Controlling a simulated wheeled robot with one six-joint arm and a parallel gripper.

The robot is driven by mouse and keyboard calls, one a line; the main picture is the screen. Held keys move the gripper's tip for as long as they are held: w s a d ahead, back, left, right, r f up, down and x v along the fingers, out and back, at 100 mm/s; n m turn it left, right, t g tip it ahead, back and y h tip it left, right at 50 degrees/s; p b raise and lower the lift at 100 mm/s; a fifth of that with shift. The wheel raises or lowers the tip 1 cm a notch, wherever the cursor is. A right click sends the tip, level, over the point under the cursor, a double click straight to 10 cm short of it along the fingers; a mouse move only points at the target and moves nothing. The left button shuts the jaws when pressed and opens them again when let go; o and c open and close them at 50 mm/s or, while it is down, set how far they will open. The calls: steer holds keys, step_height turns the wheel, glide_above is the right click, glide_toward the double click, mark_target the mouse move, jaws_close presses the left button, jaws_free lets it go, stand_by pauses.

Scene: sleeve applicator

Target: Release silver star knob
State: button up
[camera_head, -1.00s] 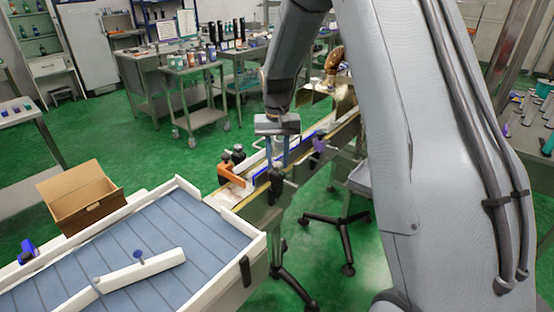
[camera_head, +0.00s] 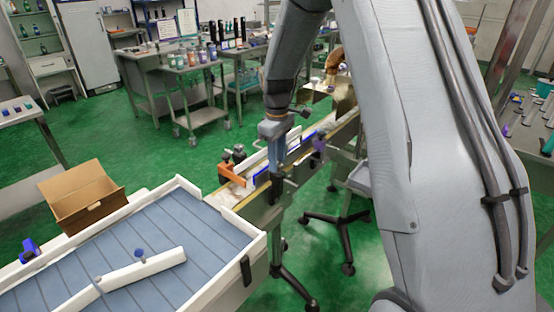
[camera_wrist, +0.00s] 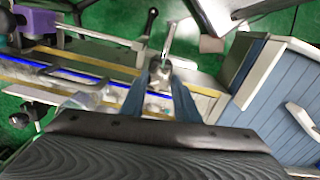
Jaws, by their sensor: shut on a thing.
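The silver star knob (camera_wrist: 160,72) shows as a small grey metal piece between my two blue-grey fingers in the wrist view. My gripper (camera_wrist: 160,86) is shut on it, with a finger on either side. The fingers hide part of the knob, so its points are hard to make out. In the head view my gripper (camera_head: 276,166) points down at the side of the narrow conveyor (camera_head: 235,190). The knob itself cannot be made out there.
An orange bracket (camera_head: 231,174) and dark clamps stand on the conveyor left of my gripper. A wide blue slatted belt (camera_head: 205,225) with white walls lies at the front left. A cardboard box (camera_head: 82,195) stands beside it. Green floor is open behind.

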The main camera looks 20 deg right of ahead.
steer(key=n, duration=0.5)
steer(key=shift+n, duration=0.3)
steer(key=n, duration=0.5)
steer(key=shift+n, duration=0.3)
steer(key=o, duration=1)
steer(key=shift+o, duration=0.2)
steer(key=shift+r+b, duration=1)
steer(key=shift+r, duration=2.95)
steer(key=s+f+m, duration=0.3)
steer(key=s+m, duration=0.7)
steer(key=s, duration=0.3)
steer(key=s+f+m+t, duration=0.1)
steer(key=s+f+m, duration=0.2)
steer(key=s+m, duration=0.6)
steer(key=s, duration=0.3)
steer(key=shift+s+m, duration=0.35)
steer(key=shift+m, duration=0.05)
